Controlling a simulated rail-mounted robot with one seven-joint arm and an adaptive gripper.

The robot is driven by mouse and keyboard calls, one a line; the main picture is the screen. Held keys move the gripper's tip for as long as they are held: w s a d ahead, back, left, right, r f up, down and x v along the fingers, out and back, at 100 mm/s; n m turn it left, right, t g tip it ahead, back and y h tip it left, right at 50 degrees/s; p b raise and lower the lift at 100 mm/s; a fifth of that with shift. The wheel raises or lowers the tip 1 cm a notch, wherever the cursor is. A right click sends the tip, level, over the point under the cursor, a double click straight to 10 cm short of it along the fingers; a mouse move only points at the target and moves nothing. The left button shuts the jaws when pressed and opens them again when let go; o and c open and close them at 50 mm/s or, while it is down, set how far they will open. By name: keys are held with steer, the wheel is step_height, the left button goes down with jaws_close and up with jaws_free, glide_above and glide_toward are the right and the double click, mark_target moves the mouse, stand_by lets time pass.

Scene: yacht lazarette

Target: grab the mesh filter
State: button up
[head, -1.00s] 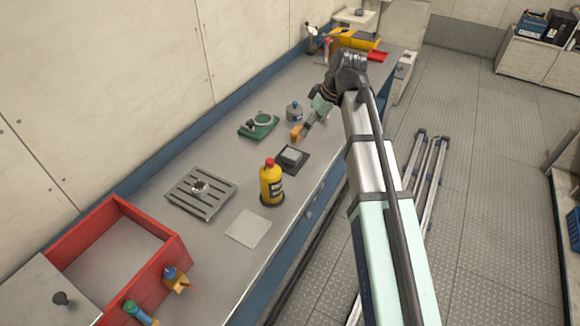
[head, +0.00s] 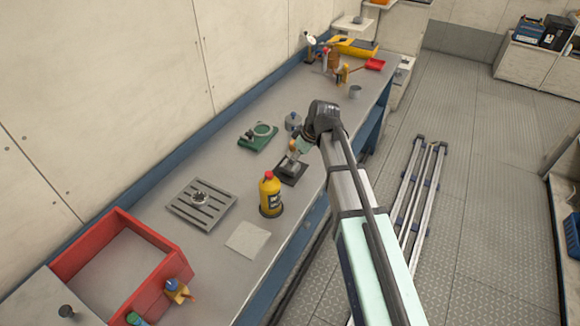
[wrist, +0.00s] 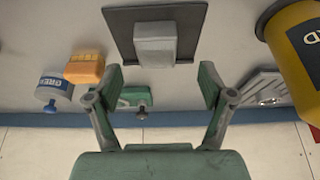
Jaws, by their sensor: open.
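The likely mesh filter is a pale grey block (head: 291,168) on a dark square mat (head: 283,178), though its mesh cannot be made out. In the wrist view the block (wrist: 155,45) is ahead of my fingers, near the middle, on the dark mat (wrist: 190,20). My gripper (wrist: 161,85) is open and empty, with its two green-tipped fingers spread on either side of the block's line. In the head view my gripper (head: 297,149) is low over the bench beside the block, partly hidden by my wrist.
A yellow bottle (head: 270,195) stands close to the mat. A green clamp-like fixture (head: 258,136), a blue-grey labelled container (head: 293,121) and an orange block (wrist: 85,67) are nearby. A slotted grate (head: 185,208) and red open box (head: 90,240) lie nearer; a pale square pad (head: 248,240) lies flat.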

steer(key=shift+w+p+x, duration=0.15)
steer(key=shift+p+x, duration=0.45)
steer(key=shift+x, duration=0.7)
steer(key=shift+w+p+x, duration=0.1)
steer(key=shift+p+x, duration=0.5)
steer(key=shift+x, duration=0.75)
steer(key=shift+d, duration=0.1)
steer(key=c, duration=1.5)
jaws_close()
steer(key=shift+r, duration=0.25)
